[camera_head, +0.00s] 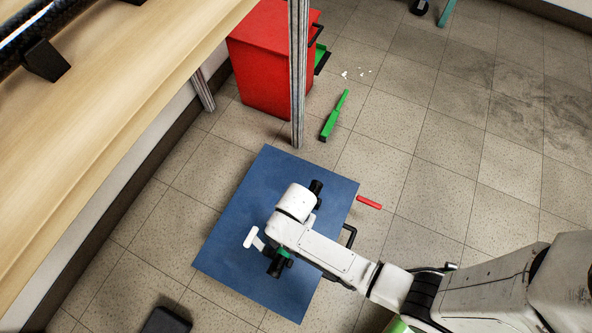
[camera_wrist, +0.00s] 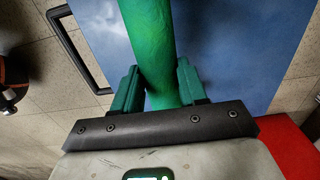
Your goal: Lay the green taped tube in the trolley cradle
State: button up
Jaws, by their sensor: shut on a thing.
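A green tube (camera_wrist: 150,42) runs up out of the wrist view. My gripper (camera_wrist: 158,72) has its two green fingers closed on either side of it. Behind the tube is a flat blue surface (camera_wrist: 228,40), which shows in the head view as a blue panel (camera_head: 225,258) low over the floor, with a black handle (camera_head: 349,236) on its right side. My gripper (camera_head: 279,258) is above this panel, largely hidden by my own wrist, so the tube's ends and its height are unclear. No cradle can be clearly made out.
A wooden bench (camera_head: 120,95) fills the left, with a dark tube (camera_head: 35,28) on a black block. A metal post (camera_head: 298,75) and red cabinet (camera_head: 262,65) stand beyond the panel. A green brush (camera_head: 334,116) and red stick (camera_head: 369,202) lie nearby. Floor at right is mostly clear.

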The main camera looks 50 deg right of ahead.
jog(key=shift+w+d+f, duration=0.2)
jog(key=shift+w+f, duration=0.1)
jog(key=shift+f, duration=0.15)
jog(key=shift+w+d+f+b, duration=0.15)
jog(key=shift+f+b, duration=0.4)
jog(key=shift+f, duration=0.35)
jog(key=shift+w+d+f+b, duration=0.1)
jog(key=shift+f+b, duration=0.45)
jog(key=shift+f, duration=0.35)
jog(key=shift+f, duration=0.15)
jog(key=o, duration=1.2)
jog(key=shift+a, duration=0.1)
jog(key=shift+c, duration=0.2)
notch_tip(320, 180, up, 12)
jog(key=p, duration=0.5)
jog(key=shift+p, duration=0.35)
